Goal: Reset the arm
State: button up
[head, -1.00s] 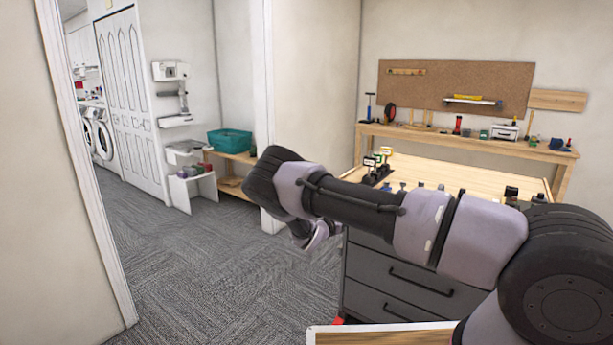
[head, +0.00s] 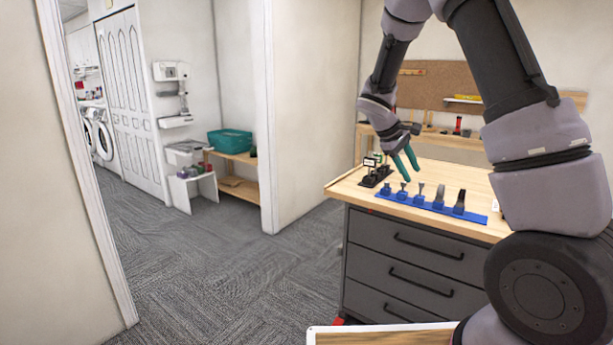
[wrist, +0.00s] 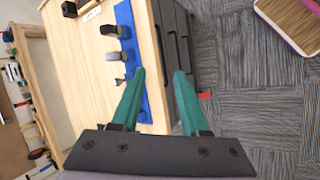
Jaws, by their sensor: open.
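My gripper (head: 406,163) has two green fingers and is open and empty. In the head view it hangs from my raised, bent arm above the back left part of a wooden-topped workbench. In the wrist view my gripper (wrist: 158,75) has its fingers apart, with the bench edge and dark drawers between and beyond them. I see nothing held between the fingers.
The workbench (head: 350,187) has grey drawers and carries a blue strip (head: 400,202) with several upright tools, plus a black holder (head: 376,176). A pegboard (head: 425,85) hangs behind. Carpet (head: 230,275) to the left is clear. A teal basin (head: 230,141) sits on a shelf.

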jog(key=s+a+r+m+t+y, duration=0.2)
jog(key=s+r+m+t+y, duration=0.1)
jog(key=s+r, duration=0.7)
jog(key=s+a+r+m+t+y, duration=0.2)
jog(key=s+r+m+y, duration=0.3)
jog(key=s, duration=1.2)
notch_tip(320, 180, up, 5)
jog(key=a+m, duration=0.1)
jog(key=m, duration=0.2)
jog(key=shift+s+t, duration=0.4)
jog(key=shift+f, duration=0.1)
